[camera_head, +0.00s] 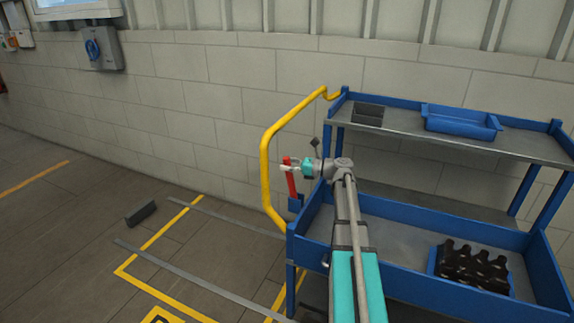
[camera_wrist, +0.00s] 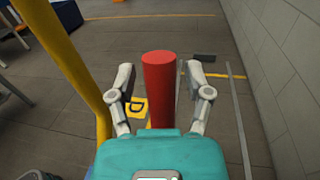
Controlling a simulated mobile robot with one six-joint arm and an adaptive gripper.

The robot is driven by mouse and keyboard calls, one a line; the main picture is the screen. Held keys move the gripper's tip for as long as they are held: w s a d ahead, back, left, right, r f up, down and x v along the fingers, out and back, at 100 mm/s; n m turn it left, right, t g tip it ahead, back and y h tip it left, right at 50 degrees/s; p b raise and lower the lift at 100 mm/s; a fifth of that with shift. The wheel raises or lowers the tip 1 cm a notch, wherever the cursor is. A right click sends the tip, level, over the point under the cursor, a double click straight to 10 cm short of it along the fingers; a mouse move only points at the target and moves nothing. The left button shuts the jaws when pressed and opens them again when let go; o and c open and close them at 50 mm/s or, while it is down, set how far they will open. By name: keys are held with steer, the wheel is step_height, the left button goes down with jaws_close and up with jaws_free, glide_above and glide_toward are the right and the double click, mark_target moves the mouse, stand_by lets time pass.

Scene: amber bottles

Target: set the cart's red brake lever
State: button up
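The red brake lever (camera_head: 292,184) stands nearly upright at the left end of the blue cart (camera_head: 405,274), by the yellow handle (camera_head: 265,165). My gripper (camera_head: 290,167) is at the lever's upper part. In the wrist view the lever's red top (camera_wrist: 159,85) stands between the two spread fingers of my gripper (camera_wrist: 160,78), with a gap showing on each side. The lever's lower part is hidden there behind my gripper's teal body.
The yellow handle also runs close on the left in the wrist view (camera_wrist: 68,60). The cart carries a blue tray (camera_head: 460,122) on its upper shelf and dark bottles (camera_head: 470,265) below. A dark block (camera_head: 141,214) lies on the floor; a block wall stands behind.

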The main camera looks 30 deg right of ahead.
jaws_close()
steer(key=shift+a, duration=0.15)
